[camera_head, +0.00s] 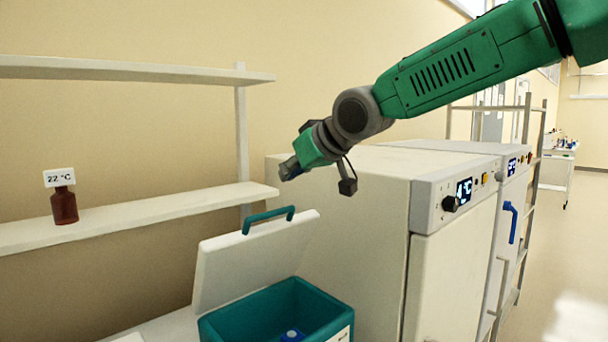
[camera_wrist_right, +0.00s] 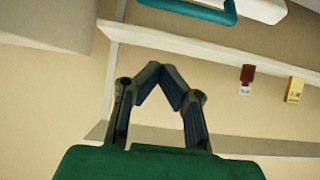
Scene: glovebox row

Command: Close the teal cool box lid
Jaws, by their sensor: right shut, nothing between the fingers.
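The teal cool box (camera_head: 262,315) stands at the bottom of the head view, open, with a small blue item (camera_head: 291,334) inside. Its white lid (camera_head: 250,258) is raised and leans back, with a teal handle (camera_head: 268,218) on its top edge. The handle also shows at the top of the right wrist view (camera_wrist_right: 195,9), with a bit of the lid (camera_wrist_right: 262,9). My right gripper (camera_head: 288,173) is shut and empty, above and slightly right of the handle, apart from it. Its fingertips meet in the right wrist view (camera_wrist_right: 160,75). My left gripper is not in view.
White wall shelves (camera_head: 130,216) are at left, with a brown bottle (camera_head: 64,206) and a "22 °C" sign (camera_head: 59,178). A white cabinet (camera_head: 345,235) with a "4 °C" display stands close right of the box. A yellow item (camera_wrist_right: 294,90) is on a shelf.

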